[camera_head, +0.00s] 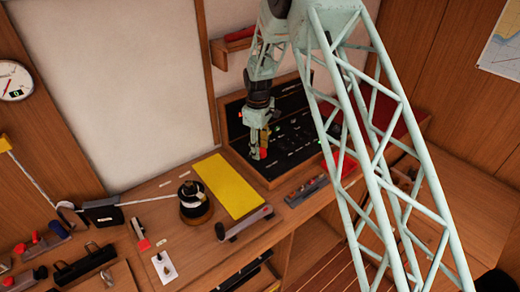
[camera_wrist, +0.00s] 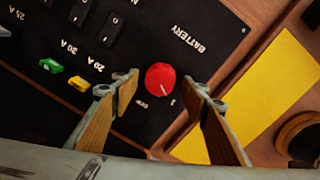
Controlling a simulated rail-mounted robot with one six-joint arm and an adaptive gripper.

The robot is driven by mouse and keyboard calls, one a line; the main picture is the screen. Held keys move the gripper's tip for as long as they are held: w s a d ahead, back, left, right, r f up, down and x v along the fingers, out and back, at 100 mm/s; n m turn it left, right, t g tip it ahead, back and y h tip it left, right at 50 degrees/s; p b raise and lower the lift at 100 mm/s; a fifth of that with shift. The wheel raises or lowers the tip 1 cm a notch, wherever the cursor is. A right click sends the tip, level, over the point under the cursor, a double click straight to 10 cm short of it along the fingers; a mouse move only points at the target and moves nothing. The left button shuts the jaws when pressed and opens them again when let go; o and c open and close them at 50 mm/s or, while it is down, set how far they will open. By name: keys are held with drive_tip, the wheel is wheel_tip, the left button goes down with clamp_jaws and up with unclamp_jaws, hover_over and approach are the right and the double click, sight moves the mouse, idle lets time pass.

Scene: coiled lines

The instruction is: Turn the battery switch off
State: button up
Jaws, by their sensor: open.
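The battery switch (camera_wrist: 160,79) is a round red knob on the black panel (camera_wrist: 55,95), beside the word BATTERY in the wrist view. A pale mark shows on its lower edge, with small lettering beside it. My gripper (camera_wrist: 160,92) is open, with one wood-coloured finger on each side of the knob in the picture. I cannot tell whether the fingers touch it.
A yellow mat (camera_head: 228,187) lies on the wooden bench left of the panel. A black winch-like drum (camera_head: 194,198) stands beside it. Rocker switches (camera_wrist: 110,28) and coloured fuses (camera_wrist: 78,83) sit on the panel near the knob.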

drive_tip(key=shift+f, duration=0.1)
drive_tip(key=shift+c, duration=0.9)
drive_tip(key=c, duration=0.7)
drive_tip(key=shift+o, duration=0.2)
drive_tip(key=shift+m, duration=0.4)
drive_tip(key=m+b, duration=0.2)
drive_tip(key=m, duration=0.3)
drive_tip(key=shift+w+f, duration=0.1)
drive_tip(key=shift+d+m+g+b, duration=0.15)
drive_tip(key=shift+m+b, duration=0.3)
drive_tip(key=shift+m, duration=1.05)
drive_tip(key=shift+a+m+g+b, duration=0.15)
drive_tip(key=shift+m+b, duration=0.3)
drive_tip(key=shift+m, duration=1.05)
drive_tip(key=shift+d, duration=0.1)
